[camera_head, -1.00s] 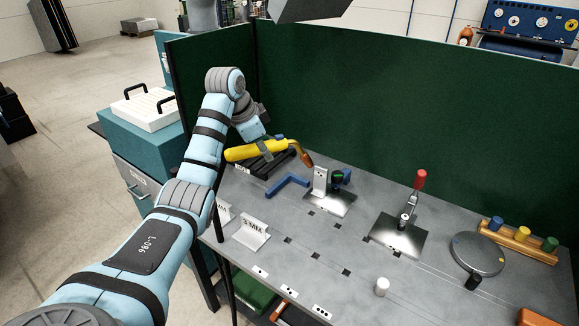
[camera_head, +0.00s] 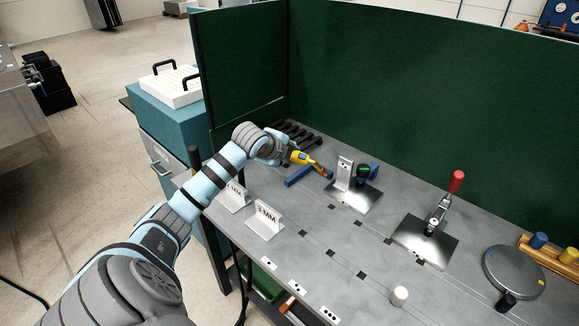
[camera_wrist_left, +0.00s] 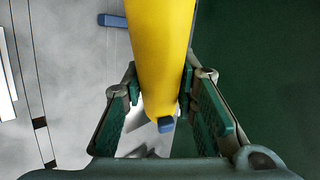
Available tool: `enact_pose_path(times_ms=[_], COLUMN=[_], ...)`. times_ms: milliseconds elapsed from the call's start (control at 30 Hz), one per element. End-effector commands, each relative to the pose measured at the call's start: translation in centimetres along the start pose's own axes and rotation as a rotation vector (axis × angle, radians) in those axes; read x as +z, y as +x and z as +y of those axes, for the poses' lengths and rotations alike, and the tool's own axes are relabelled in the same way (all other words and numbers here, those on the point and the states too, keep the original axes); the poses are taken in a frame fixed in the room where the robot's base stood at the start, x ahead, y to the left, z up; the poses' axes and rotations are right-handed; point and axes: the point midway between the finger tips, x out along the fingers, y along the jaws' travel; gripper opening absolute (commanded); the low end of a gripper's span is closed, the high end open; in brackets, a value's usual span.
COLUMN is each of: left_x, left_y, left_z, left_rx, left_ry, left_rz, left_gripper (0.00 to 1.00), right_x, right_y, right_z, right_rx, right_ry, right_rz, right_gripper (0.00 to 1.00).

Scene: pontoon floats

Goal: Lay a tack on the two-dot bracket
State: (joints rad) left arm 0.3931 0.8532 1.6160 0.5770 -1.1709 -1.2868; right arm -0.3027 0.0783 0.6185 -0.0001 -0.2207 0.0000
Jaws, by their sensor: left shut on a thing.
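My left gripper (camera_head: 287,150) is shut on a yellow welding torch (camera_head: 301,157) and holds it above the back left of the bench. The torch's copper nozzle (camera_head: 321,170) points right, toward an upright pale bracket (camera_head: 344,174) on a shiny plate (camera_head: 360,198). The nozzle appears a little left of the bracket and apart from it. Small dark dots show on the bracket's face; I cannot surely count them. In the left wrist view the yellow torch body (camera_wrist_left: 162,40) lies between the fingers. My right gripper is not in view.
A red-handled clamp (camera_head: 455,182) stands on another plate to the right. Green screens (camera_head: 400,80) close the back.

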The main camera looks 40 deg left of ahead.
Motion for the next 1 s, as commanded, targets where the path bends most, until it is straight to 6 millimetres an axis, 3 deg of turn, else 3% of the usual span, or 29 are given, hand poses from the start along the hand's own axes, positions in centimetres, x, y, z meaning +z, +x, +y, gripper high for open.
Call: enact_pose_path(times_ms=[100, 267, 733, 1000], left_x=[-0.7, -1.9, -2.1, -2.9], left_y=[-0.2, -0.6, -1.0, 2.7], left_z=[1.7, 2.9, 2.8, 3.6], left_rx=[-0.086, -0.164, -0.179, -0.183], left_ry=[0.120, 0.209, 0.220, 0.216], left_rz=[0.045, 0.097, 0.105, 0.105], left_gripper=[0.00, 0.00, 0.00, 0.00], right_x=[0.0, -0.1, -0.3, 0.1], right_y=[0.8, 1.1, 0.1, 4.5], right_z=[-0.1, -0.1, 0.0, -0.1], right_rx=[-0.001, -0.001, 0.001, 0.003], right_ry=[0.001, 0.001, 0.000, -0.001], right_rz=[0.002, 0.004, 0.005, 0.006], right_gripper=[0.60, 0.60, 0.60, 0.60])
